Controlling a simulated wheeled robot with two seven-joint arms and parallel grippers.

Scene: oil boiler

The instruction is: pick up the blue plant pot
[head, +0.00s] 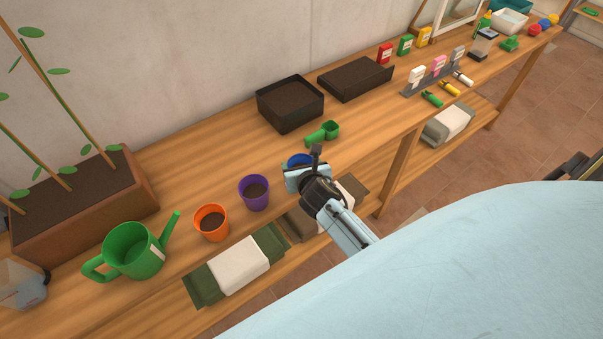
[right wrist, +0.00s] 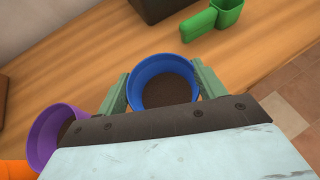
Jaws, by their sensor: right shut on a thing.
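The blue plant pot (right wrist: 165,71) holds dark soil and stands upright between the two fingers of my right gripper (right wrist: 163,90) in the right wrist view. The fingers press on its left and right sides. In the head view my right gripper (head: 307,172) hides most of the blue pot (head: 299,160); only part of its rim shows. I cannot tell whether the pot touches the bench or is just above it. My left gripper does not show.
On the wooden bench (head: 180,175), a purple pot (head: 254,193) and an orange pot (head: 211,223) stand to the left. A green scoop (head: 323,134) and a black soil tray (head: 291,104) lie behind. A green watering can (head: 131,252) is further left.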

